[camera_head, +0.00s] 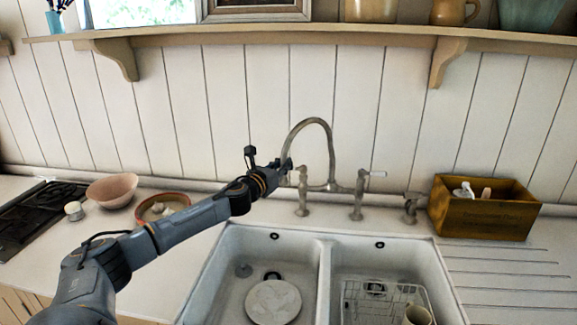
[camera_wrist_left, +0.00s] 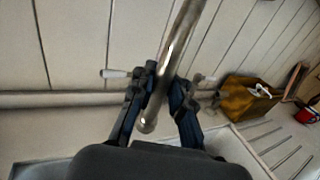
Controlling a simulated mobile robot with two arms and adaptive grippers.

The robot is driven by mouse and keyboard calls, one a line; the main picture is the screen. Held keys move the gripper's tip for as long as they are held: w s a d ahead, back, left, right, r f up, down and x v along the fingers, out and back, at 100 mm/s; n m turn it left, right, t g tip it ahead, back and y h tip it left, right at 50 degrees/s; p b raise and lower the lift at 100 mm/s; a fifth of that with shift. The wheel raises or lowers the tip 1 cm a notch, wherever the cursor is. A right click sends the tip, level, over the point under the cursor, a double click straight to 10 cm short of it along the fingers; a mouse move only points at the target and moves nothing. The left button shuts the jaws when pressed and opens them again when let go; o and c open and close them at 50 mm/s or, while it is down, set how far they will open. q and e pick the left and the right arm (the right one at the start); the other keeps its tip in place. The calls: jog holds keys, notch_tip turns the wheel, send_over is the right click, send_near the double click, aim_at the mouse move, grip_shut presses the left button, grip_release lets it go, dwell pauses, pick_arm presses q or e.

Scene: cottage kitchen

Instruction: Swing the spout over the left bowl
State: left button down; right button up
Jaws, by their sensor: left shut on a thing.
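The curved metal spout (camera_head: 318,122) rises from the bridge tap behind the sink and arches to the left in the head view. My left gripper (camera_head: 284,168) is shut on the spout near its outlet end. In the left wrist view the spout (camera_wrist_left: 178,45) runs down between the two dark fingers of my left gripper (camera_wrist_left: 163,90), with its round end showing below them. The left bowl (camera_head: 227,293) of the white double sink lies below and in front, with a pale round plate (camera_head: 273,302) in it. My right gripper is not in view.
The right bowl (camera_head: 428,265) holds a wire rack and a cup. A wooden box (camera_head: 480,217) stands right of the taps. A pink bowl (camera_head: 112,190), a shallow brown dish (camera_head: 162,206) and a hob (camera_head: 38,215) are at left. A shelf (camera_head: 300,34) runs above.

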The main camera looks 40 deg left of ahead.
pick_arm(q)
jog(key=shift+a+f, duration=0.15)
jog(key=shift+a, duration=0.05)
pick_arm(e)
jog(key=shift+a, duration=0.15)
pick_arm(q)
jog(key=c, duration=1.3)
grip_release()
jog(key=shift+s+a, duration=0.1)
jog(key=shift+s, duration=0.1)
jog(key=shift+s+a, duration=0.1)
jog(key=shift+s, duration=0.05)
jog(key=shift+s+d, duration=0.5)
jog(key=shift+s, duration=1.65)
jog(key=shift+s+d, duration=0.3)
jog(key=shift+s, duration=1.55)
jog(key=shift+s+d, duration=0.25)
jog(key=shift+s, duration=1.65)
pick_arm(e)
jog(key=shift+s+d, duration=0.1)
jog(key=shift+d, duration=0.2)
